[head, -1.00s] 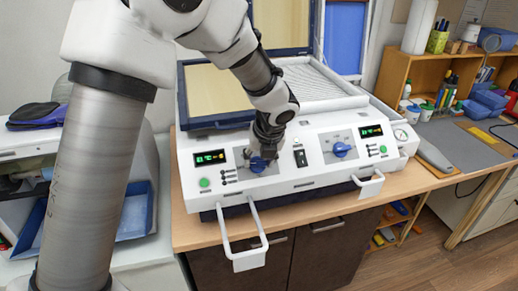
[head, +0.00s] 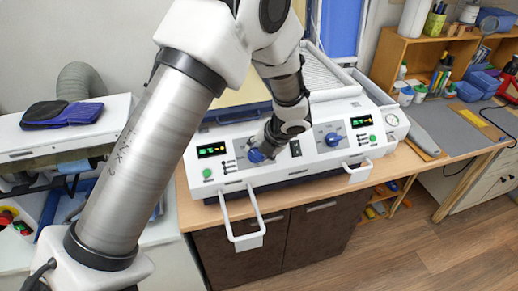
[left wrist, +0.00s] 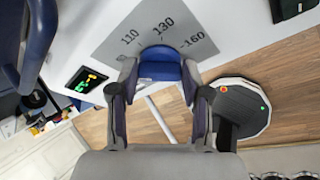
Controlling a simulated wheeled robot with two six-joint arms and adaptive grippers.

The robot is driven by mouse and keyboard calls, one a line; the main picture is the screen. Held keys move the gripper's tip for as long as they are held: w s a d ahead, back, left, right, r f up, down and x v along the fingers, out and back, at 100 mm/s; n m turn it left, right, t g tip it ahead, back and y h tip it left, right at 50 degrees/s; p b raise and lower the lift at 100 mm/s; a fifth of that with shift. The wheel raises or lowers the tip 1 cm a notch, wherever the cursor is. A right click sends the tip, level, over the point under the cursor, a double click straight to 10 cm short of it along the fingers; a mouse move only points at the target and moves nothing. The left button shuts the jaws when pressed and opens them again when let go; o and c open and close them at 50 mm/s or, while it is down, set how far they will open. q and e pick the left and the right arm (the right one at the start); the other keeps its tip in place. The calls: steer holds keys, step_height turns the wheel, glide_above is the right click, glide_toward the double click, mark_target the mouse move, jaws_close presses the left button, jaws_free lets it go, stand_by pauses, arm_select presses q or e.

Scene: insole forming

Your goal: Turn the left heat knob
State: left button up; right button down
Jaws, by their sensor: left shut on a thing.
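The left heat knob (head: 256,155) is blue and sits on the sloped white front panel of the machine (head: 325,158), on a grey dial plate. In the left wrist view the knob (left wrist: 160,66) lies between the two fingers, below the printed marks 110, 130 and 160 of its scale (left wrist: 163,28). My left gripper (head: 263,149) is shut on the knob; it also shows in the left wrist view (left wrist: 160,88). The gripper partly hides the knob and plate in the head view. The right heat knob (head: 332,139) is blue and free. My right gripper is not in view.
A lit display (head: 212,150) and a green button (head: 207,173) are left of the knob. A black switch (head: 295,148) is to its right. White handles (head: 248,241) (head: 358,172) stick out in front. A grey mat (head: 470,138) lies on the table at right.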

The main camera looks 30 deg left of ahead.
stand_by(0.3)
arm_select(q)
steer(key=o, duration=1.2)
steer(key=shift+c, duration=0.2)
steer(key=v, duration=1.2)
steer(key=shift+f, duration=0.1)
